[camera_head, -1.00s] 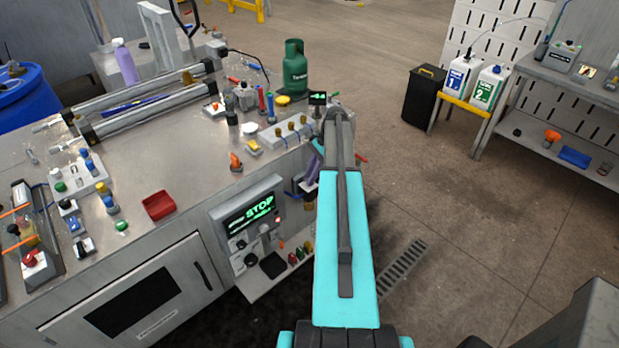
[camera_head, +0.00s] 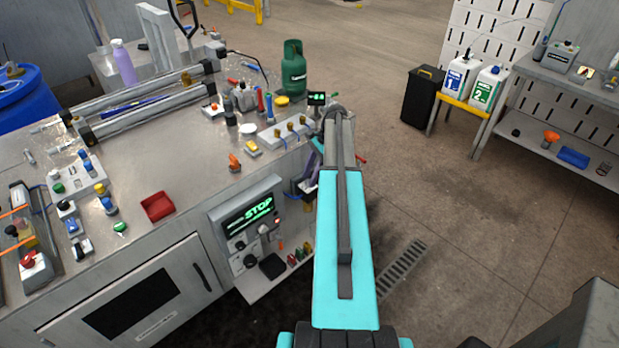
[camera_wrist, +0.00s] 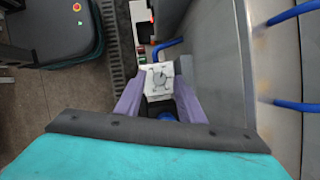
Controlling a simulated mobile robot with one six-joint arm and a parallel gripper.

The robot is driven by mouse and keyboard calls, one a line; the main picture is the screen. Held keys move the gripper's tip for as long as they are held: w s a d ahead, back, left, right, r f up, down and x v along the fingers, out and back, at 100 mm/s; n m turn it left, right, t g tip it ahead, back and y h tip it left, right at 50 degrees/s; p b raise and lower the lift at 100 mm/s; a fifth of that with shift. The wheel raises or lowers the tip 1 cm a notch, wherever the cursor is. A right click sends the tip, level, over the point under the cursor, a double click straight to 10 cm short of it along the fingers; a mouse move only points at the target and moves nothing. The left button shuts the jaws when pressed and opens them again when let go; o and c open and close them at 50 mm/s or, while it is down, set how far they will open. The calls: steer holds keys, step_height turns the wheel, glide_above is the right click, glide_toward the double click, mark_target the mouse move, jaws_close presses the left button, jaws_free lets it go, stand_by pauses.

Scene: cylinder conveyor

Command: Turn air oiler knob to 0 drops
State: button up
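In the wrist view my gripper (camera_wrist: 160,88) has two purple fingers set apart, with a pale grey block (camera_wrist: 160,77) between and just beyond their tips. A dark round part and a blue part (camera_wrist: 166,117) show nearer, between the finger bases. I cannot tell which of these is the air oiler knob, and no drop marking is readable. No firm hold on anything shows. In the head view the purple of my gripper (camera_head: 307,184) shows at the bench's right side, left of my teal arm, which hides part of that area.
The metal bench (camera_head: 170,150) carries valves, cylinders and a red tray (camera_head: 157,206). In the wrist view blue hoses (camera_wrist: 290,14) run along the grey wall at right. Open floor (camera_head: 450,230) lies right of my arm.

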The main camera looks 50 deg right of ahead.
steer(key=b+v, duration=0.3)
steer(key=v, duration=1)
steer(key=shift+s+f, duration=0.1)
stand_by(0.3)
